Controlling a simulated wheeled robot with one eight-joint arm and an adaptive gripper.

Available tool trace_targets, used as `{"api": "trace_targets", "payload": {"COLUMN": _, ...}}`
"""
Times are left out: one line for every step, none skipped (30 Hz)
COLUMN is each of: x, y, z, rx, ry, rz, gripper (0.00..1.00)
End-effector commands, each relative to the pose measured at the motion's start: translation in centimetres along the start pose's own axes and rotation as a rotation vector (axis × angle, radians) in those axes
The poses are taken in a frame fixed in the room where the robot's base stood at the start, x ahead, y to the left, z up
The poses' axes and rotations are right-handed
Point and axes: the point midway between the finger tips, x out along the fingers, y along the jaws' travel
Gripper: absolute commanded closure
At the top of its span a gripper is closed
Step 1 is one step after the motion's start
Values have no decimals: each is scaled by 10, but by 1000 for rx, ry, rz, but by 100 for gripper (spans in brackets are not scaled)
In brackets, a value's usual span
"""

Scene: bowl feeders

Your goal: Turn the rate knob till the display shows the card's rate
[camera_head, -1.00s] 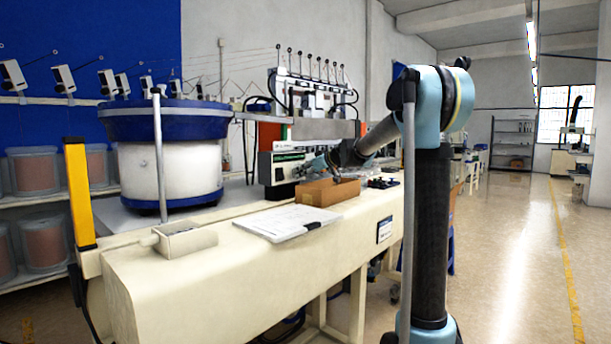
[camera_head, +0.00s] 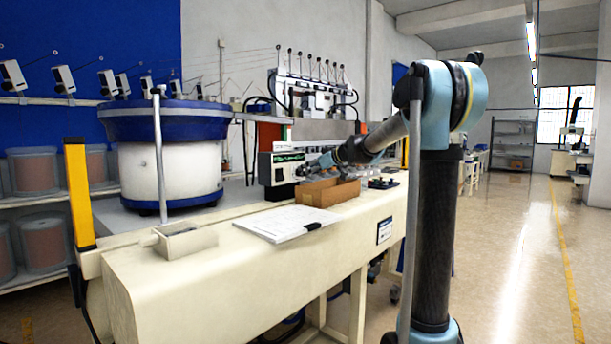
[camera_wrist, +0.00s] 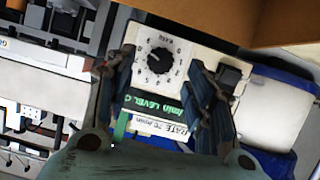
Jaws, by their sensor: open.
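The black rate knob (camera_wrist: 158,61) sits in a white dial face with markings around it in the wrist view. My gripper (camera_wrist: 160,64) is open, with one finger on each side of the knob; whether either touches it I cannot tell. The green-lit display (camera_wrist: 141,104) shows "/min LEVEL", and its number is not readable. The white card (camera_wrist: 160,126) starts with "RATE" and seems to read 70 /min, partly behind the right finger. In the head view the controller box (camera_head: 265,169) stands on the bench, with my gripper (camera_head: 308,171) at its right side.
An open cardboard box (camera_head: 330,195) stands on the bench just in front of my gripper; its brown wall also fills the wrist view's top right. A clipboard (camera_head: 285,224) and a small grey tray (camera_head: 184,243) lie nearer. The blue-rimmed bowl feeder (camera_head: 165,120) is at left.

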Motion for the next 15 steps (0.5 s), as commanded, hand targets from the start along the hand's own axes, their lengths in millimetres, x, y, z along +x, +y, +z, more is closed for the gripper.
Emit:
{"api": "trace_targets", "payload": {"x": -12, "y": 0, "z": 0, "rx": 1, "ry": 0, "rz": 3, "gripper": 51}}
{"api": "trace_targets", "payload": {"x": -17, "y": 1, "z": 1, "rx": 0, "ry": -1, "rz": 3, "gripper": 51}}
{"api": "trace_targets", "payload": {"x": -25, "y": 1, "z": 1, "rx": 0, "ry": -1, "rz": 3, "gripper": 51}}
{"api": "trace_targets", "payload": {"x": -31, "y": 0, "z": 1, "rx": 0, "ry": -1, "rz": 2, "gripper": 51}}
{"api": "trace_targets", "payload": {"x": -36, "y": 0, "z": 1, "rx": 1, "ry": -1, "rz": 2, "gripper": 51}}
{"api": "trace_targets", "payload": {"x": -43, "y": 1, "z": 1, "rx": 2, "ry": -1, "rz": 3, "gripper": 51}}
{"api": "trace_targets", "payload": {"x": -49, "y": 1, "z": 1, "rx": 2, "ry": 0, "rz": 3, "gripper": 51}}
{"api": "trace_targets", "payload": {"x": -53, "y": 0, "z": 1, "rx": 1, "ry": 0, "rz": 2, "gripper": 51}}
{"api": "trace_targets", "payload": {"x": -59, "y": 0, "z": 1, "rx": 1, "ry": 0, "rz": 1, "gripper": 51}}
{"api": "trace_targets", "payload": {"x": -63, "y": 0, "z": 1, "rx": 0, "ry": -1, "rz": 2, "gripper": 51}}
{"api": "trace_targets", "payload": {"x": -66, "y": 1, "z": 1, "rx": 1, "ry": -1, "rz": 2, "gripper": 51}}
{"api": "trace_targets", "payload": {"x": -71, "y": 1, "z": 1, "rx": 1, "ry": -1, "rz": 2, "gripper": 51}}
{"api": "trace_targets", "payload": {"x": -73, "y": 1, "z": 1, "rx": 1, "ry": -1, "rz": 2, "gripper": 51}}
{"api": "trace_targets", "payload": {"x": -75, "y": 0, "z": 1, "rx": 1, "ry": -1, "rz": 1, "gripper": 51}}
{"api": "trace_targets", "payload": {"x": -78, "y": 0, "z": 1, "rx": 1, "ry": -1, "rz": 0, "gripper": 51}}
